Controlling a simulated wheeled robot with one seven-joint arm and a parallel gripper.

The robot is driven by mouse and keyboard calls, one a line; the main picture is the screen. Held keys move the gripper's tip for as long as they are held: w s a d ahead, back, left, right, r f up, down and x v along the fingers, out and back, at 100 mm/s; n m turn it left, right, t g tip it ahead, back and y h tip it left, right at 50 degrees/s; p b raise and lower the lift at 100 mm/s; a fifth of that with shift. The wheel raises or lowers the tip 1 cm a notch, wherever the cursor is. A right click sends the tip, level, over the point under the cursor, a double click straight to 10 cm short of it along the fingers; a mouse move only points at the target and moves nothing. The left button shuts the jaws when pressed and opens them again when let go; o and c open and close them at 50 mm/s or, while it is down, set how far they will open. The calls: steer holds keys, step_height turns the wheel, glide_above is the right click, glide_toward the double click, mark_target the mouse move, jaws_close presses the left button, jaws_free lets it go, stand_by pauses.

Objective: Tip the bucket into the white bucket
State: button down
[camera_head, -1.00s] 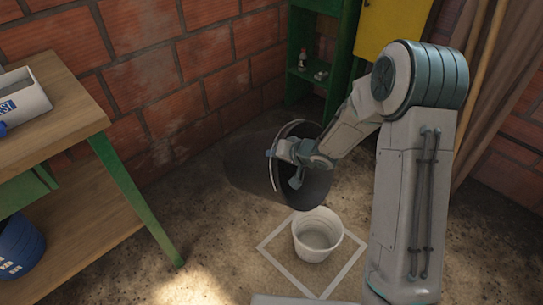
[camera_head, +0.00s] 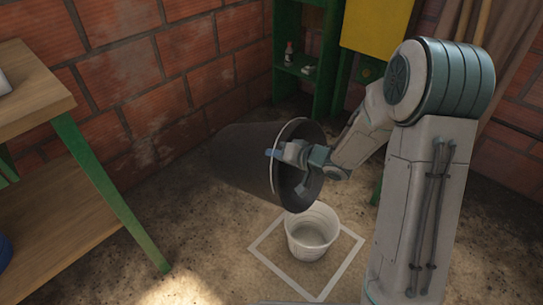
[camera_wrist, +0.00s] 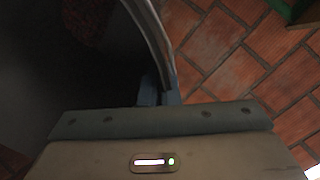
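A large dark bucket (camera_head: 245,160) is held in the air, tilted on its side. Its pale-rimmed mouth faces right, towards my arm. My gripper (camera_head: 272,153) is at the rim of this bucket, and the wrist view shows the rim (camera_wrist: 150,38) running down between the blue fingers (camera_wrist: 158,92). The white bucket (camera_head: 312,232) stands upright on the floor below and to the right of the dark bucket. Its visible inside looks pale, with no clear contents.
A white square outline (camera_head: 262,262) on the floor surrounds the white bucket. A wooden table (camera_head: 40,95) with green legs stands at left. A brick wall and a green shelf (camera_head: 290,70) with small items close off the back. The floor between is clear.

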steer(key=s+d+f+t+y+b, duration=0.2)
steer(key=s+d+f+y+b, duration=0.2)
steer(key=d, duration=0.5)
steer(key=s+d+f+t+y+b, duration=0.3)
steer(key=s+d+f, duration=0.4)
steer(key=d, duration=0.3)
steer(key=shift+m+t+y+b, duration=0.3)
steer(key=shift+y+b, duration=0.4)
steer(key=shift+b, duration=0.25)
stand_by(0.3)
steer(key=shift+s, duration=0.1)
steer(key=shift+r, duration=0.1)
stand_by(1.5)
step_height(320, 180, up, 22)
steer(key=p, duration=1.9)
